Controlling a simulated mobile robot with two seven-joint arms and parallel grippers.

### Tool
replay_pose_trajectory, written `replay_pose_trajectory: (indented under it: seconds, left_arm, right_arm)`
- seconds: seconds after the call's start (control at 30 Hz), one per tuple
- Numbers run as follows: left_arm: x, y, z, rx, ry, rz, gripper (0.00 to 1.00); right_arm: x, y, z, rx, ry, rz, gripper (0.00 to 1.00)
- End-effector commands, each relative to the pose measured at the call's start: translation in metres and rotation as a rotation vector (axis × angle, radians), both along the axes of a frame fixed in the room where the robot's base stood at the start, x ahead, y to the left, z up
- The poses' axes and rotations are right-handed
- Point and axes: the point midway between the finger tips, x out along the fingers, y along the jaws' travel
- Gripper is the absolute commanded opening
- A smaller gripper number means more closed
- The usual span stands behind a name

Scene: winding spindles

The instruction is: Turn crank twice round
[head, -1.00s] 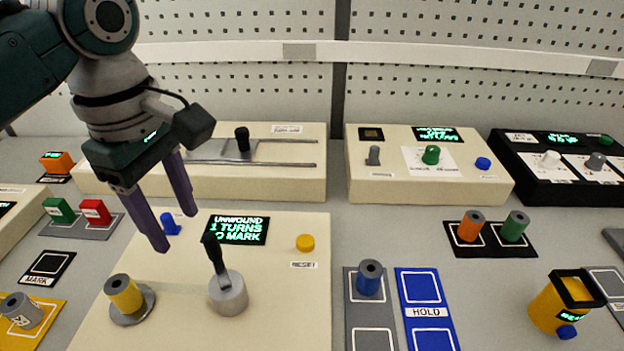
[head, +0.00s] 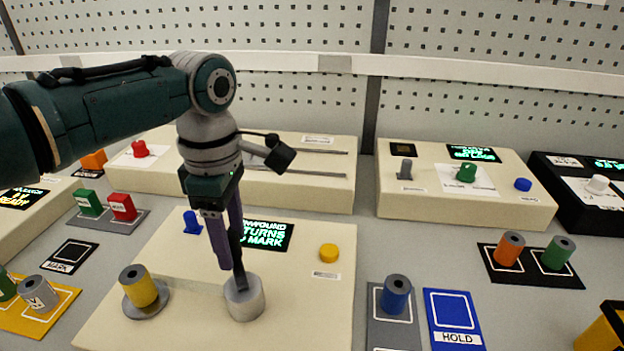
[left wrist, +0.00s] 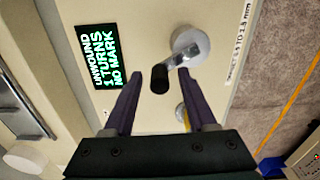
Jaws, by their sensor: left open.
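The crank is a grey round hub (head: 244,299) with a black handle (head: 237,250) standing up from it, on the cream winding box (head: 190,325). In the left wrist view the hub (left wrist: 192,44) and black handle (left wrist: 159,79) show clearly. My left gripper (head: 233,258) is open and points down over the crank. In the left wrist view the handle appears between its two purple fingertips (left wrist: 160,76), with gaps at both sides. A display (head: 266,235) reads "UNWOUND 1 TURNS NO MARK", partly covered in the head view. My right gripper is not in view.
A yellow spool (head: 138,286) stands on the box left of the crank. A yellow button (head: 329,253) is to the right and a blue knob (head: 192,222) behind. A blue spool (head: 396,294) on a grey mat and a blue HOLD mat (head: 455,320) lie right of the box.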

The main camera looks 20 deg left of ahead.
Motion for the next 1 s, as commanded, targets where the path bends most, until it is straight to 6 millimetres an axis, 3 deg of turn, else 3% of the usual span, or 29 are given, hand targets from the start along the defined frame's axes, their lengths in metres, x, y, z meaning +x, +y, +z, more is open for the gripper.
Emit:
replay_pose_trajectory:
  seconds: [0.23, 0.73, 1.0]
  left_arm:
    - [0.0001, -0.0002, -0.0005, 0.000, 0.000, -0.001, 0.56]
    - [0.0000, -0.0003, -0.0003, -0.001, 0.000, -0.001, 0.00]
    - [-0.0002, -0.0004, -0.0003, -0.001, 0.001, -0.001, 0.00]
  right_arm:
    - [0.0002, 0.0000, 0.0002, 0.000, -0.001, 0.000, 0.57]
    - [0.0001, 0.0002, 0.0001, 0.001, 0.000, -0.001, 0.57]
    - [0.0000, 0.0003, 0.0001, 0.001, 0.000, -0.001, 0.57]
